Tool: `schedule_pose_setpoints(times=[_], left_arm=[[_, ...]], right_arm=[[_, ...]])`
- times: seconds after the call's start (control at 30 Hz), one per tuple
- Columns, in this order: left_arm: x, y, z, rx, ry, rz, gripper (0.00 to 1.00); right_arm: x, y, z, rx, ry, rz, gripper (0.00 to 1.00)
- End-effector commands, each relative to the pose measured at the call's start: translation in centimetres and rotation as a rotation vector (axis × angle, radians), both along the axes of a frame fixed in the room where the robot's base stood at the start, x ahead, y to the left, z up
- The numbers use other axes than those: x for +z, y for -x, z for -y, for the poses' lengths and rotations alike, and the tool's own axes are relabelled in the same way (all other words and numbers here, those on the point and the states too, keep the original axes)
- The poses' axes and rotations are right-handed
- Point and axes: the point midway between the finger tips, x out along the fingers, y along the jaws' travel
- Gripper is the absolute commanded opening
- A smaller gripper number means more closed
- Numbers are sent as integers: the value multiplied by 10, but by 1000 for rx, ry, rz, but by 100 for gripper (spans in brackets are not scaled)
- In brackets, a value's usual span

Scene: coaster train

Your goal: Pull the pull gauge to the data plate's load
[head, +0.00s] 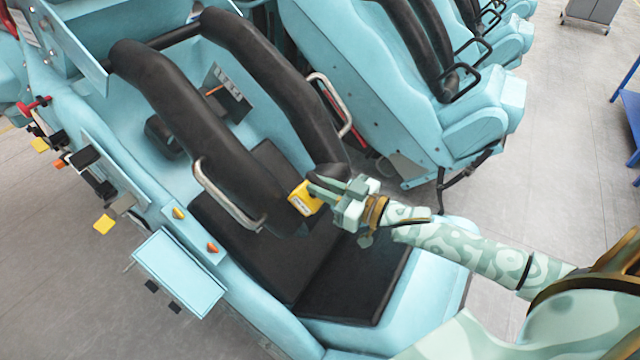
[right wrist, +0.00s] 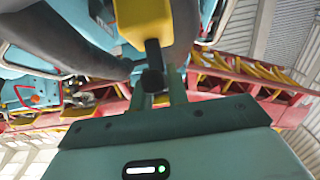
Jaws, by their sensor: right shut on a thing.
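The yellow pull gauge (head: 304,198) is at the lower end of the seat's black over-shoulder restraint (head: 190,115), above the black seat cushion. My right gripper (head: 326,190) is at its right side. In the right wrist view, the yellow gauge body (right wrist: 143,22) has a black stem running down to a dark block (right wrist: 152,79), and my right gripper (right wrist: 153,88) is shut on that end. The gauge's reading cannot be made out. I cannot make out which surface is the data plate. My left gripper is out of view.
A metal grab handle (head: 222,196) and another (head: 330,103) stand out from the restraint. A pale blue side panel (head: 180,272) is at lower left. More seats (head: 400,85) stand behind. Grey floor (head: 560,130) is open at right, with a blue rack (head: 630,105) at the edge.

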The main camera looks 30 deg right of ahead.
Motion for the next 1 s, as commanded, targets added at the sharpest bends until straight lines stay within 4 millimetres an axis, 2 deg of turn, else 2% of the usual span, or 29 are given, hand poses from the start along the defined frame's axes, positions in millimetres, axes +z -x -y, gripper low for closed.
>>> schedule_pose_setpoints(times=[0.03,0.1,0.57,0.77,1.0], left_arm=[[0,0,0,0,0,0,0],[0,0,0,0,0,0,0],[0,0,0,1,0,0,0],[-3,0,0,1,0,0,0],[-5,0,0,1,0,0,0]], right_arm=[[6,-2,1,0,-5,12,19],[6,-2,1,0,-5,12,38],[3,2,2,0,-3,5,38],[1,28,17,0,-2,3,38],[1,80,47,0,-3,2,38]])
